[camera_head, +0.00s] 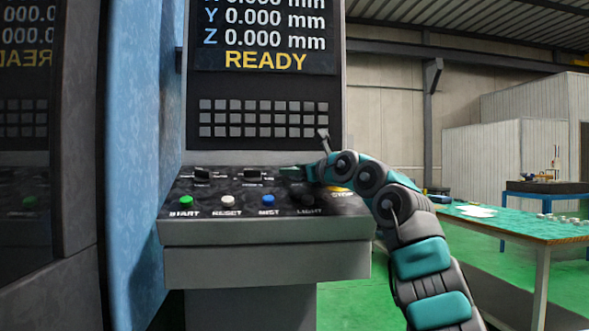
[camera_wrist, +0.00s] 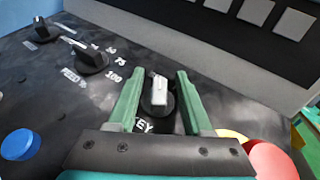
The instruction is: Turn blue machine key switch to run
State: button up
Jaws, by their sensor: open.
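The key switch (camera_wrist: 159,95) shows in the wrist view as a pale grey lever on a round black base, on the dark control panel (camera_wrist: 70,125). Its lever points nearly straight up in that picture, and a partly hidden label ending in "EY" is below it. My gripper (camera_wrist: 158,76) has its two green fingers apart, one on each side of the switch, with gaps visible between fingers and lever. In the head view my gripper (camera_head: 288,172) is over the right part of the panel and the key switch cannot be made out. The blue machine (camera_head: 135,120) stands at left.
Two black knobs (camera_wrist: 90,57) (camera_wrist: 41,30) sit left of the key switch. A blue button (camera_wrist: 20,145) is at lower left, and a red stop button (camera_wrist: 270,160) is close to my right finger. A keypad (camera_head: 264,118) and screen rise behind the panel.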

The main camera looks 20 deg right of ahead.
grip_shut()
dwell(0.4)
